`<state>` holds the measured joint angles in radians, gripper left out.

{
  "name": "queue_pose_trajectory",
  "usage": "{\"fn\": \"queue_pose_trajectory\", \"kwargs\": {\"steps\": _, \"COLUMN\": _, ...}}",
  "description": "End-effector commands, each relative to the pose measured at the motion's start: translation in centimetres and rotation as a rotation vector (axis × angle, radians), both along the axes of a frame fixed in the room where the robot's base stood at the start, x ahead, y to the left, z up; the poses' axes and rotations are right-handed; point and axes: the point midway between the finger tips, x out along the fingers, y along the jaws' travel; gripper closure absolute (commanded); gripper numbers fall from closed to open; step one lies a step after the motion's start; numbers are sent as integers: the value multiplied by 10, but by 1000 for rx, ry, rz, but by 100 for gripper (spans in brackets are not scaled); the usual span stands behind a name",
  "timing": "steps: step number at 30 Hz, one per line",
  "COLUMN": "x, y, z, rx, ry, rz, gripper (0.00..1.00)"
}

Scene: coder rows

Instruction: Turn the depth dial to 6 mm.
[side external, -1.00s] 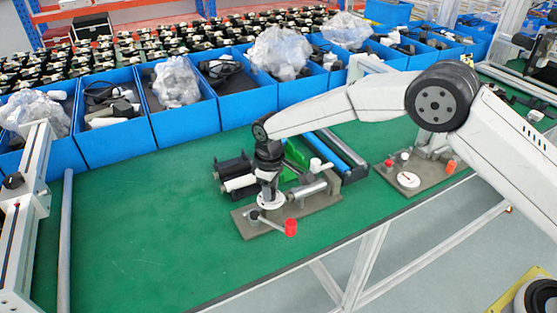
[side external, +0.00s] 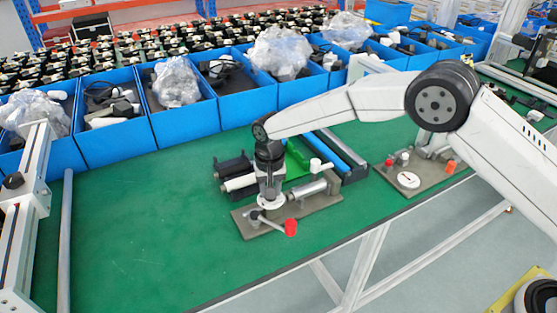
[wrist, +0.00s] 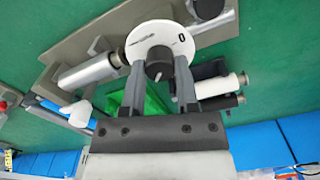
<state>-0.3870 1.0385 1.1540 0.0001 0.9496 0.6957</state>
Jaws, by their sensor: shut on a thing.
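The depth dial (wrist: 171,30) is a white disc with a black knob (wrist: 158,62) at its middle. A 0 is readable near the disc's right side, and dark marks show on its left. Other figures are hidden or too small to read. My gripper (wrist: 160,88) points down, with one finger on each side of the knob, shut on it. In the side view my gripper (side external: 270,187) stands over the dial (side external: 271,202), on a grey base plate (side external: 250,229), and hides the knob.
A lever with a red knob (side external: 290,228) sticks out at the plate's front. A metal cylinder (side external: 308,190) lies right of the dial. Another plate with a round gauge (side external: 408,180) stands further right. Blue bins (side external: 185,125) line the back. The green table is clear at left.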

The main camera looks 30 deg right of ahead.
Motion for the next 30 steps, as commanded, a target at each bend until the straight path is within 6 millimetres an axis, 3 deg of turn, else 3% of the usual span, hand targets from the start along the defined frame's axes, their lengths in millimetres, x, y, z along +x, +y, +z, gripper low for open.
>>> {"fn": "queue_pose_trajectory", "kwargs": {"steps": 15, "x": 1, "y": 0, "z": 1, "rx": 2, "ry": -3, "rz": -408, "gripper": 100}}
{"fn": "queue_pose_trajectory", "kwargs": {"steps": 30, "x": 1, "y": 0, "z": 1, "rx": 2, "ry": -3, "rz": -494, "gripper": 100}}
